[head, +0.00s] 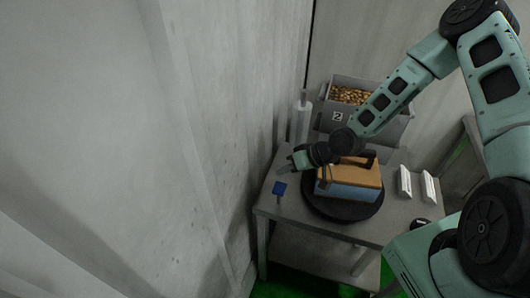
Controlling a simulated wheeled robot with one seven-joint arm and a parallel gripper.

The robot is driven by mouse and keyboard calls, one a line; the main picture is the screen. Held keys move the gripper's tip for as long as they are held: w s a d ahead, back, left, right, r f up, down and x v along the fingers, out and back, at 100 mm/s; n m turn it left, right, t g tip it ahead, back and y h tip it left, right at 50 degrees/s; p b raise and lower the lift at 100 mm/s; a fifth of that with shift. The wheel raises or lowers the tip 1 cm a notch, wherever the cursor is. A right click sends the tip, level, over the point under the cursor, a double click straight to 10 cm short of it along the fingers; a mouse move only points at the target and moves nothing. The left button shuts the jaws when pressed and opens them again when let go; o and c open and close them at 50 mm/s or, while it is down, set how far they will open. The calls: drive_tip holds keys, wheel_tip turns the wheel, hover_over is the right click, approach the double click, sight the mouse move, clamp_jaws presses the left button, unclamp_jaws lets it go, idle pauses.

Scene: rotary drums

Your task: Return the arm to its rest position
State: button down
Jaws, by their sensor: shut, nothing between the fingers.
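My arm reaches in from the right, and my gripper (287,165) is over the left part of the grey table (290,227). The gripper is shut and empty. It is near the upper left of an orange and blue box (349,183), which sits on a round black plate (342,211). My wrist hides part of the box's far side. I cannot tell how high the gripper is above the table.
A blue tag (279,188) is at the table's left edge. A grey bin (345,118) of brown pieces and a white cylinder (302,122) stand behind. Two white pieces (405,182) are on the right. A bare wall (225,110) rises close on the left.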

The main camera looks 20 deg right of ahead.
drive_tip(key=shift+s+a+r+n+g+h+b, duration=0.1)
drive_tip(key=shift+s+a+n+g+h+b, duration=0.2)
drive_tip(key=shift+s+a+b, duration=0.1)
drive_tip(key=s+a+r+n+g+h+b, duration=0.1)
drive_tip(key=s+a+r+h+b, duration=0.1)
drive_tip(key=s+r, duration=0.3)
drive_tip(key=s+a+r+n+g+h+b, duration=0.1)
drive_tip(key=s+r+b, duration=0.3)
drive_tip(key=s, duration=0.8)
drive_tip(key=s+a+r+n+g+h+b, duration=0.2)
drive_tip(key=s+a+r+h+b, duration=0.1)
drive_tip(key=s+r, duration=0.3)
drive_tip(key=shift+s+a+r+h+b, duration=0.3)
drive_tip(key=shift+s+h+b, duration=0.1)
drive_tip(key=shift+s, duration=0.75)
